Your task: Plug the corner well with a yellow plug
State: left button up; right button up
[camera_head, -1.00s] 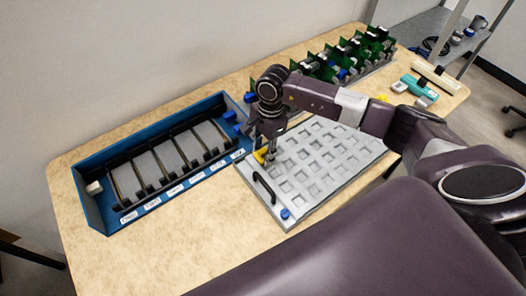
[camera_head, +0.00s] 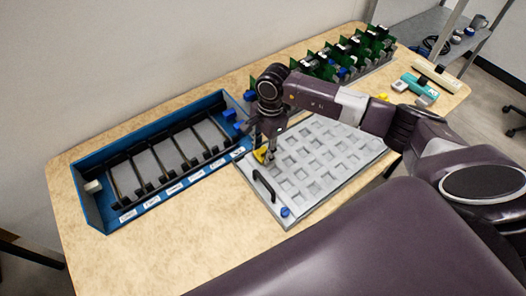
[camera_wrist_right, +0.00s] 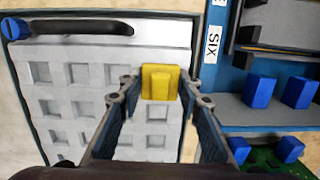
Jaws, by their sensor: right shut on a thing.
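A yellow plug (camera_wrist_right: 160,81) is held between the two fingers of my right gripper (camera_wrist_right: 160,84) in the right wrist view. In the head view the yellow plug (camera_head: 261,154) shows at the tip of my right gripper (camera_head: 267,156), over the left corner area of the grey well plate (camera_head: 330,182). The plate has rows of square wells. The plug hides the well below it, so I cannot tell whether it is in the well or just above it. My left gripper is not in view.
A blue slotted rack (camera_head: 106,222) stands to the left. Green circuit boards (camera_head: 345,56) stand at the back. The front-left table is clear.

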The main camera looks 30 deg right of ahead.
jog(key=shift+s+f, duration=0.2)
jog(key=shift+f, duration=0.1)
jog(key=o, duration=1.2)
jog(key=shift+o, duration=0.6)
jog(key=shift+w, duration=0.1)
jog(key=shift+o, duration=0.3)
jog(key=shift+w, duration=0.1)
jog(key=shift+r, duration=0.3)
jog(key=shift+r+p, duration=0.65)
jog(key=shift+r, duration=1.15)
jog(key=shift+r+p, duration=1.65)
jog(key=shift+r, duration=1.85)
